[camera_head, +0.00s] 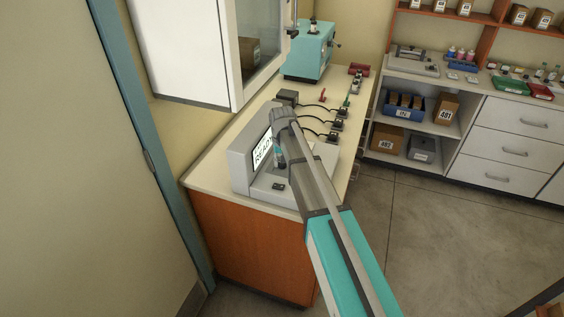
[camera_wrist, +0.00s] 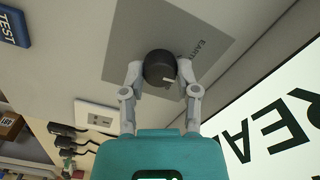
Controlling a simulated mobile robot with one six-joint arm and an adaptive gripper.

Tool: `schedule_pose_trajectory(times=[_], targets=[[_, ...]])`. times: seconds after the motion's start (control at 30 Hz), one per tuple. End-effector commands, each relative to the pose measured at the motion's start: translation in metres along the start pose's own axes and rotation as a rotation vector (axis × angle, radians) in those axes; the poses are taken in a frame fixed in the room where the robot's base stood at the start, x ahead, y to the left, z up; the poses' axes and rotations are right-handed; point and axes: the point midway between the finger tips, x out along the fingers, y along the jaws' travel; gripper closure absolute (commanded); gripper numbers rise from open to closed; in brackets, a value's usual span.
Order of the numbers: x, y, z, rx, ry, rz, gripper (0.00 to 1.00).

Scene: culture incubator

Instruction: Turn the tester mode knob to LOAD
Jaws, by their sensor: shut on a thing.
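The tester (camera_head: 240,175) is a grey housing on the bench with a lit screen (camera_head: 262,149) reading READY. In the wrist view the screen (camera_wrist: 275,130) shows at the right, its letters upside down. The mode knob (camera_wrist: 158,66) is a round black knob with a white pointer mark, on a darker grey panel (camera_wrist: 120,40). A label beside it reads EART, partly cut off; no LOAD label is readable. My gripper (camera_wrist: 160,76) has one finger on each side of the knob and is shut on it. In the head view my arm hides the knob.
A blue TEST label or button (camera_wrist: 14,26) and a white socket plate (camera_wrist: 101,117) sit near the knob. Black plugs with cables (camera_head: 337,124) lie along the bench behind the tester. A white wall cabinet (camera_head: 190,50) hangs to the left.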

Motion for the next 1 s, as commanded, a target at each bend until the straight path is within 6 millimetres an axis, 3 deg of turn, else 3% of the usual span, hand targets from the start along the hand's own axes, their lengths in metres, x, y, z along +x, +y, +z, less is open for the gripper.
schedule_pose_trajectory(times=[0.6,1.0], targets=[[0.0003,-0.0004,0.0009,0.581,-0.002,-0.001,1.00],[0.0003,-0.0004,0.0010,0.840,-0.002,0.000,1.00]])
